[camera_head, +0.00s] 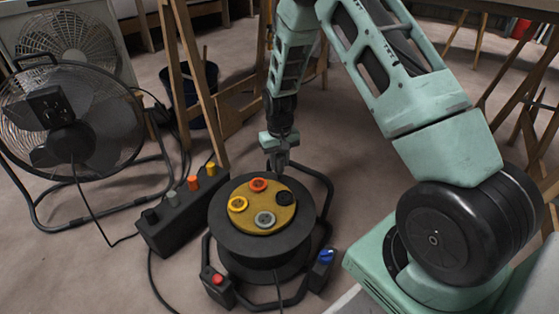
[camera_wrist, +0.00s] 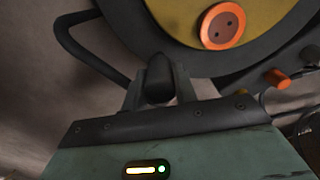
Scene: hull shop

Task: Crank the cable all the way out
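The black cable reel (camera_head: 258,246) stands on the floor in its tubular frame. Its yellow hub plate (camera_head: 257,218) carries round orange, yellow, grey and black sockets; the orange socket (camera_wrist: 223,26) also shows in the wrist view. My gripper (camera_head: 278,165) is at the far rim of the reel, pointing down. In the wrist view a dark rounded crank knob (camera_wrist: 160,78) stands between my gripper's fingers (camera_wrist: 160,88), which sit close on both sides of it. The knob is hidden in the head view. A cable (camera_head: 279,292) hangs from the reel's near side.
A black box with coloured knobs (camera_head: 183,215) stands left of the reel. A fan on a tube stand (camera_head: 70,130) is farther left. Wooden trestle legs (camera_head: 197,85) and a dark bucket (camera_head: 190,98) stand behind. Bare floor (camera_head: 350,190) shows right of the reel.

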